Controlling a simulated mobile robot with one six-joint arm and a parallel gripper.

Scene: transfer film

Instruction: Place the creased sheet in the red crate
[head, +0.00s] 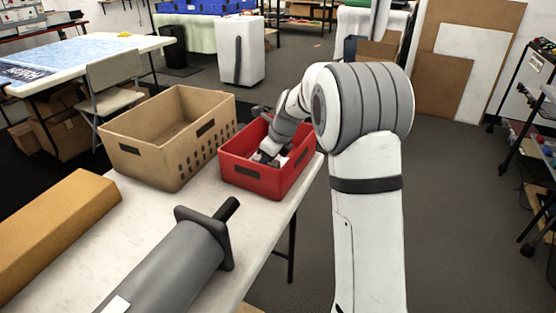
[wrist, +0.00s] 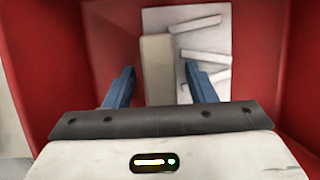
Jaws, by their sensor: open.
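The red crate (head: 250,178) stands on the table, and its red walls fill the wrist view (wrist: 45,60). My gripper (head: 268,157) reaches down inside it. In the wrist view my gripper (wrist: 159,68) is open, its two blue fingers apart. A pale sheet with raised strips like creases (wrist: 212,62) lies in the crate, beyond and partly behind the right finger. A beige block-like piece (wrist: 156,75) shows between the fingers; I cannot tell whether it is part of the sheet or touches a finger.
An empty tan crate (head: 140,150) stands left of the red crate. A long orange-brown box (head: 60,225) and a grey cylinder with a black flange (head: 170,265) lie nearer on the table (head: 150,213). The table's right edge is close to the red crate.

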